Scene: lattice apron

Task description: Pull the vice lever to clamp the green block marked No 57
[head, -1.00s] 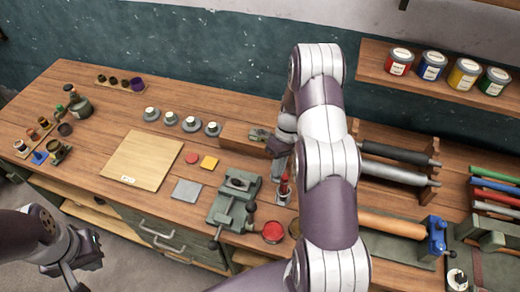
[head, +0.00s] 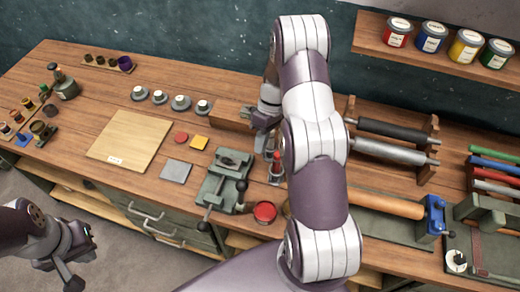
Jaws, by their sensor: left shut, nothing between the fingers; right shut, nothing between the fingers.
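The grey-green vice (head: 213,187) stands near the front edge of the bench, left of my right arm. A lever with a dark ball knob (head: 241,187) is at its right side, and a handle hangs at its front. A small dark greenish piece (head: 232,161) shows at the top of the vice; no No 57 marking can be read and I cannot tell whether it is the block. My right gripper (head: 262,124) is shut and empty, behind and right of the vice, partly hidden by my arm. My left gripper (head: 78,262) is shut and empty, in front of the bench at lower left.
A red tin (head: 265,212) sits just right of the vice. A red-handled tool (head: 276,165) stands near my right gripper. Rollers on a rack (head: 390,150) stand at right.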

